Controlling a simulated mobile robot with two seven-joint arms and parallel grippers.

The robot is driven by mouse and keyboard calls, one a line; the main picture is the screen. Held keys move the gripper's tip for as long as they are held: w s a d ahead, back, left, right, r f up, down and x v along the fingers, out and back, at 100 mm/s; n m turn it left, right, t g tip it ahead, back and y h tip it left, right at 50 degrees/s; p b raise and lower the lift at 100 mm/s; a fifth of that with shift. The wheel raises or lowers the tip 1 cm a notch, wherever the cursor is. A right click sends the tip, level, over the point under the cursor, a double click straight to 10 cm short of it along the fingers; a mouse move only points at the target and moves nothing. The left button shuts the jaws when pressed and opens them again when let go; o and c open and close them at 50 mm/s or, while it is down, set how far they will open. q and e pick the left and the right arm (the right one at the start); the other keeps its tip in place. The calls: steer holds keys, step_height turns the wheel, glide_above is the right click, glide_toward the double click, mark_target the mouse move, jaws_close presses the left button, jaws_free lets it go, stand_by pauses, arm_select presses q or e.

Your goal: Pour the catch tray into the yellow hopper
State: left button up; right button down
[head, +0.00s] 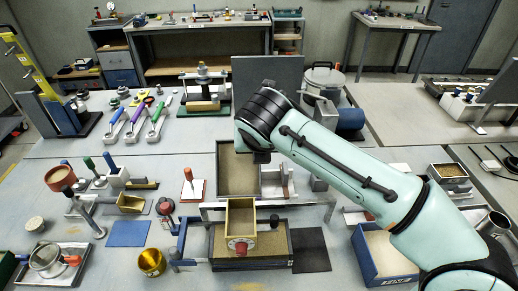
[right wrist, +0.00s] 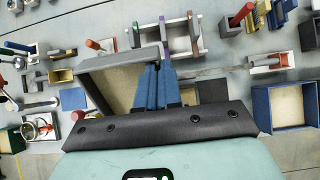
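The catch tray (head: 238,170), a grey-rimmed box with a plain beige inside, is just behind the yellow hopper in the head view. It also fills the middle left of the right wrist view (right wrist: 112,83), where it looks close and turned at an angle. My right gripper (head: 260,156) is at the tray's right side. Its blue fingers (right wrist: 158,85) are close together on the tray's right wall; the tips are partly hidden. The yellow hopper (head: 240,217) is an open box with a red ring on its front, standing in front of the tray. My left gripper is not in view.
A grey frame (head: 300,203) stands around the hopper, over a brown bed. A dark mat (head: 311,250) lies to its right, and a blue bin (head: 372,262) farther right. A brass cup (head: 151,262) and blue mat (head: 127,233) are to the left. A dark panel (head: 265,82) stands behind.

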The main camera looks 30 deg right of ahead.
mark_target(260, 176)
steer(key=shift+s+a+f+t+b, duration=0.15)
steer(key=shift+s+t+b, duration=0.25)
steer(key=shift+b, duration=0.45)
steer(key=s+t+h+b, duration=0.1)
steer(key=b, duration=0.2)
steer(key=shift+a, duration=0.4)
steer(key=b, duration=0.1)
steer(key=s+t+b, duration=0.1)
steer(key=shift+a+f+h+b, duration=0.1)
steer(key=shift+a+h+b, duration=0.2)
steer(key=shift+h, duration=0.1)
arm_select(q)
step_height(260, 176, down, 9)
steer(key=b, duration=0.2)
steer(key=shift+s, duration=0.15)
arm_select(e)
steer(key=shift+s+a+t+h, duration=0.2)
steer(key=shift+s+t+h, duration=0.15)
steer(key=shift+t, duration=0.35)
